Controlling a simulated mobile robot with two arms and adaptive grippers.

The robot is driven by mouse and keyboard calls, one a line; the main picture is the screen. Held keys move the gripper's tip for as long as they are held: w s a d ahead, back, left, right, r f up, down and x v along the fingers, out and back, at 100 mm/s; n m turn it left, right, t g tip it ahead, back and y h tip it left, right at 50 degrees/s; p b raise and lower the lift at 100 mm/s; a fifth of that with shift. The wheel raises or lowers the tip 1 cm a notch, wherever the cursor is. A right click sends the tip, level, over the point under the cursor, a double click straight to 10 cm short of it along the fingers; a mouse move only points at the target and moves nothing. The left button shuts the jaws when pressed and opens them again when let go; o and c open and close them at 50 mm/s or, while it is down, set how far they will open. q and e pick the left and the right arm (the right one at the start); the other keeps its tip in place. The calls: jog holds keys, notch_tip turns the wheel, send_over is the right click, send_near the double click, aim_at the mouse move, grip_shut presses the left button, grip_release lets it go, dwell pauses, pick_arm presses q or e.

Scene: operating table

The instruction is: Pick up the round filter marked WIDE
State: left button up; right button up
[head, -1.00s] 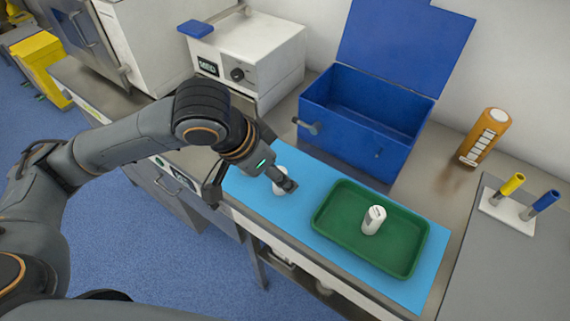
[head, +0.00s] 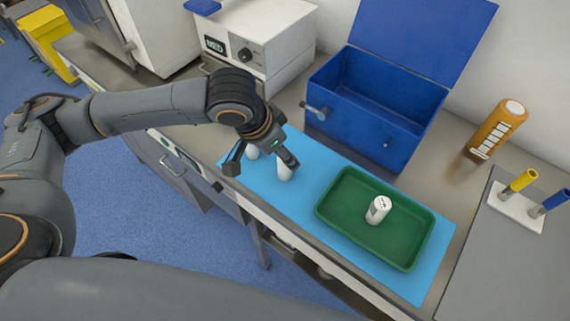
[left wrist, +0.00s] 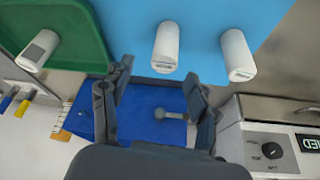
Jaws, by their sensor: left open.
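Two white cylindrical filters stand on the blue mat by my left gripper (head: 262,164): the left one (head: 253,151) and the right one (head: 284,168). A third white filter (head: 379,210) stands in the green tray (head: 338,230). The left wrist view shows all three: the tray filter (left wrist: 40,48), a middle one (left wrist: 165,48) and one at the right (left wrist: 237,55). Small dark print shows on them, too small to read, so I cannot tell which says WIDE. My left gripper (left wrist: 158,74) is open and empty, its fingers pointing towards the middle filter. My right gripper is out of view.
An open blue box (head: 370,115) stands behind the mat (head: 318,160). A white device with a knob (head: 250,45) is at the back left. An orange bottle (head: 497,130) and a holder with yellow and blue tubes (head: 515,205) are at the right. The counter's front edge runs close by.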

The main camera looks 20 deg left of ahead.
aim_at(285, 167)
pick_arm(q)
jog(key=shift+a+p+x, duration=0.15)
jog(key=shift+p+x, duration=0.05)
jog(key=shift+x, duration=1)
jog(key=shift+a+p+x, duration=0.1)
jog(key=shift+p+x, duration=0.1)
jog(key=shift+x, duration=0.95)
jog(key=shift+w, duration=0.1)
grip_shut()
